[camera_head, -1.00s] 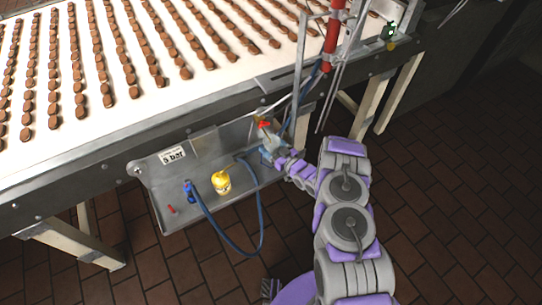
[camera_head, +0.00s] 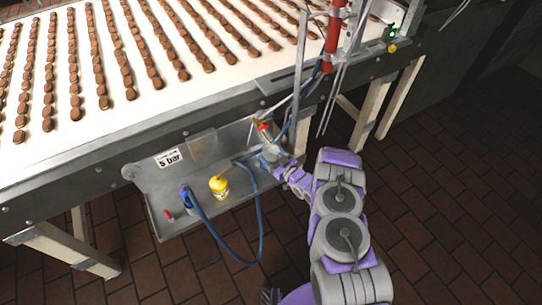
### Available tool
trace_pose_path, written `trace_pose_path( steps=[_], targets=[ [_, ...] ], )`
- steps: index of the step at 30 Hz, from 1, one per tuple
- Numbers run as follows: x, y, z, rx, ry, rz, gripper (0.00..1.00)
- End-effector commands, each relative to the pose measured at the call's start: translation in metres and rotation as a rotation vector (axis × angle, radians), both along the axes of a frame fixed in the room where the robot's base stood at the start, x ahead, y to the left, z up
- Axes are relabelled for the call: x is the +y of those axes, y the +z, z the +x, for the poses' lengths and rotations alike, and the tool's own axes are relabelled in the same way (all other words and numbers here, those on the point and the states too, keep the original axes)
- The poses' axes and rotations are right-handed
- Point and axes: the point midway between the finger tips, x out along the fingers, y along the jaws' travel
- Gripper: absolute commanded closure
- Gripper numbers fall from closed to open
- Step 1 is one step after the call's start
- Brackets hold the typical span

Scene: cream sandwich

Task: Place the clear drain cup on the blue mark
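My gripper (camera_head: 273,160) reaches into the right end of the metal tray (camera_head: 160,225) under the conveyor. A small pale, bluish-grey shape sits at its fingertips; I cannot tell whether this is the clear drain cup, the fingers or a fitting. The fingers are too small to tell open from shut. A red-topped fitting (camera_head: 263,129) stands just above the gripper. I cannot make out a clear cup or a blue mark with certainty. A blue fitting (camera_head: 185,194) with a blue hose (camera_head: 232,252) stands at the tray's left.
A yellow bottle (camera_head: 219,187) stands in the middle of the tray, and a small red piece (camera_head: 169,215) lies at its left. A "5 bar" label (camera_head: 168,158) is on the back panel. The conveyor (camera_head: 140,75) overhangs with rows of brown biscuits. Open floor lies right.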

Motion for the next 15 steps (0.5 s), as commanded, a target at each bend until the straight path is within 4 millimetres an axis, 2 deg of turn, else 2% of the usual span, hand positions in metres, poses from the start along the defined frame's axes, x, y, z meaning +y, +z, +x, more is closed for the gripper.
trace_pose_path(
  steps=[1,6,15],
  targets=[
    [0.0001,0.0001,0.0000,0.000,0.000,0.000,0.16],
    [0.0003,0.0001,0.0000,0.000,0.001,0.000,0.00],
    [0.0003,0.0019,0.0000,-0.001,0.001,0.001,0.00]
  ],
)
